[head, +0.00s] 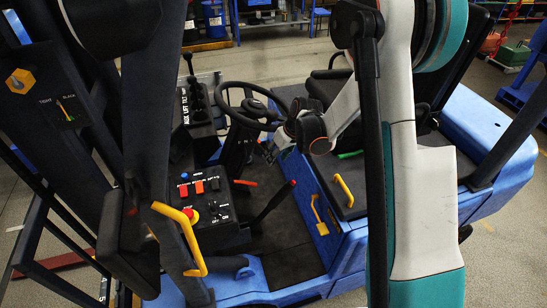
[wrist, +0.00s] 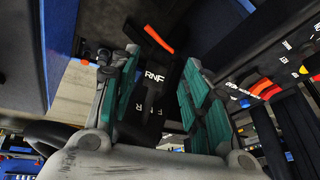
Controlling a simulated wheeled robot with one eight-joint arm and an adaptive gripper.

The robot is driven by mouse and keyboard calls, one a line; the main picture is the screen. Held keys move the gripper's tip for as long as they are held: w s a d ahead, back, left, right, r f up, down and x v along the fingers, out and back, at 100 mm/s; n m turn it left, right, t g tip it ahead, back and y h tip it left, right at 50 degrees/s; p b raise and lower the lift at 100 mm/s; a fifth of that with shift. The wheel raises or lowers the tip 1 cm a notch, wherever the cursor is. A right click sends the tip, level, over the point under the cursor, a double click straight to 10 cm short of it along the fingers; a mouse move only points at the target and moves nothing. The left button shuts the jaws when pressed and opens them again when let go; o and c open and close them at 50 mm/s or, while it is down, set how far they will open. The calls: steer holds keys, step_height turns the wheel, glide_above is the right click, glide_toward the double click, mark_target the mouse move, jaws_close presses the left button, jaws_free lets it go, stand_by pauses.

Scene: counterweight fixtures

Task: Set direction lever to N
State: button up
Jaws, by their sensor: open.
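A black steering-column cover marked R N F (wrist: 154,77) shows between my fingers in the wrist view. In the head view the steering column (head: 238,150) stands under the steering wheel (head: 245,105), with a red-orange lever tip (head: 245,182) low beside it. I cannot tell for sure which stalk is the direction lever, nor its setting. My gripper (wrist: 163,60) is open, with its teal-padded fingers apart on either side of the marking and nothing visibly held. In the head view my gripper (head: 300,128) is just right of the steering wheel, its fingertips hard to make out.
A black lever with an orange-red tip (wrist: 158,38) shows beyond my fingers. The dash panel (head: 202,198) carries red switches and a red button. A yellow grab handle (head: 188,240) is at the front left. Another yellow handle (head: 343,190) is by the seat.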

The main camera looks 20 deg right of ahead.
steer(key=shift+x, duration=1.5)
steer(key=shift+c, duration=0.3)
jaws_close()
